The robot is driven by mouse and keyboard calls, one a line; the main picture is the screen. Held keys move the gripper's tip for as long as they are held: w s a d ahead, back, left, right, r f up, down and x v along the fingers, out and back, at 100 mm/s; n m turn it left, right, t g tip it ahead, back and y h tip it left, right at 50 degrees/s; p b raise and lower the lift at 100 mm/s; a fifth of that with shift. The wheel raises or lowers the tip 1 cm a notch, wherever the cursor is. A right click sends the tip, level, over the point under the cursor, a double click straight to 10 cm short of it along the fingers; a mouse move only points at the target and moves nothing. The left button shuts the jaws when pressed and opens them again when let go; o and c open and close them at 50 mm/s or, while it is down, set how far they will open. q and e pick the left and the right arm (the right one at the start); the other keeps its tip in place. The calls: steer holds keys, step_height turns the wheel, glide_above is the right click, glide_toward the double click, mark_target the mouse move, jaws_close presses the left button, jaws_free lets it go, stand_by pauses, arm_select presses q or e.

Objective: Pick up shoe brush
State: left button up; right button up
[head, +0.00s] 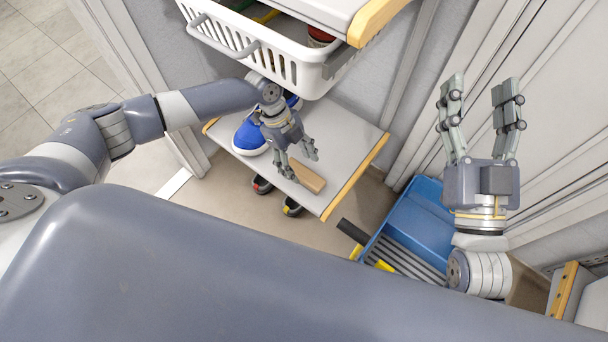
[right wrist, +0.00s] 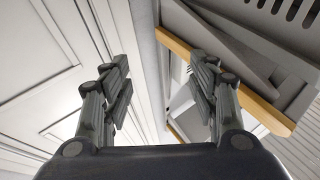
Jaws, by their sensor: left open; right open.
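The shoe brush (head: 307,177) looks like a small tan wooden block. It lies on the white low shelf (head: 345,135) in the head view, near the shelf's front edge. My left gripper (head: 299,163) is open just above and beside the brush, with its fingers pointing down toward it. I cannot tell whether a finger touches the brush. My right gripper (head: 480,88) is open and empty, raised at the right, well away from the brush. Its two fingers also show in the right wrist view (right wrist: 160,85), with nothing between them.
A blue shoe (head: 252,135) stands on the shelf left of my left gripper. A white basket (head: 262,52) hangs above the shelf. A blue tub (head: 412,225) with a ridged board sits on the floor at right. A white panelled wall (head: 560,90) stands behind my right gripper.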

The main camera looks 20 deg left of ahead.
mark_target(303, 172)
arm_select(q)
steer(key=b+x, duration=0.1)
steer(key=x, duration=0.3)
steer(key=shift+f, duration=0.2)
steer(key=shift+d+f, duration=0.1)
steer(key=shift+f, duration=0.15)
arm_select(e)
steer(key=s+r+t+y, duration=0.1)
steer(key=s+r+t, duration=0.3)
steer(key=s+r, duration=0.1)
steer(key=shift+d+r+t+y, duration=0.2)
steer(key=shift+r+t+y, duration=0.2)
steer(key=shift+r, duration=0.5)
arm_select(q)
steer(key=shift+f+b, duration=0.25)
steer(key=shift+b, duration=0.1)
arm_select(e)
steer(key=shift+s+r+t, duration=0.25)
steer(key=shift+s+t, duration=0.05)
arm_select(q)
steer(key=shift+s, duration=0.1)
steer(key=c, duration=1.2)
